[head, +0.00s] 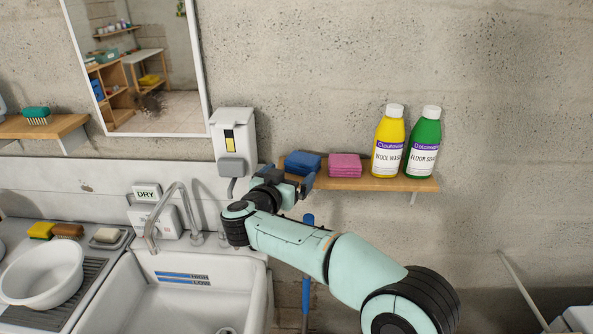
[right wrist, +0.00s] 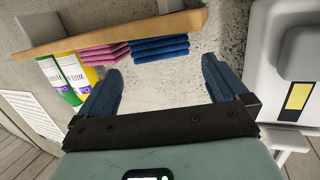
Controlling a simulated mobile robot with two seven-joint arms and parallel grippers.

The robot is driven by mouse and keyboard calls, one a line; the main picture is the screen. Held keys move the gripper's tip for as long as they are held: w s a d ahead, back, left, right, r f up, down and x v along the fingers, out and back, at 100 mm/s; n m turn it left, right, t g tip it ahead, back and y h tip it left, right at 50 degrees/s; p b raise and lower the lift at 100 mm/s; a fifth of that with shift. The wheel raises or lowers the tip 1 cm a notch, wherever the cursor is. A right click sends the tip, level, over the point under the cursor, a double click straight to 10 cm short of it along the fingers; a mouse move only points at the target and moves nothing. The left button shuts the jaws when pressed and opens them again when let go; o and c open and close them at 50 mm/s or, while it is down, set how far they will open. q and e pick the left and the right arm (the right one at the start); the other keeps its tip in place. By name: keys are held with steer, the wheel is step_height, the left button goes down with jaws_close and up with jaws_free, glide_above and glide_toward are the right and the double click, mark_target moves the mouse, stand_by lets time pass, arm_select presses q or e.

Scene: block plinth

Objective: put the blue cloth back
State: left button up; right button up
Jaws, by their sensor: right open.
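The folded blue cloth (head: 303,161) lies on the left end of the wooden wall shelf (head: 400,184), beside a pink cloth (head: 345,165). My right gripper (head: 291,183) is at the shelf's left end, just in front of and below the blue cloth. In the right wrist view the picture is turned over, and the blue cloth (right wrist: 158,50) shows beyond the fingertips. The right gripper's fingers (right wrist: 162,66) are spread with nothing between them; they look apart from the cloth. My left gripper is out of view.
A yellow bottle (head: 388,145) and a green bottle (head: 424,148) stand on the shelf's right part. A dispenser (head: 233,135) hangs left of the gripper. Below are a sink (head: 185,300) with a faucet (head: 165,210) and a white bowl (head: 42,280).

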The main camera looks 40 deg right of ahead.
steer(key=shift+v, duration=2.25)
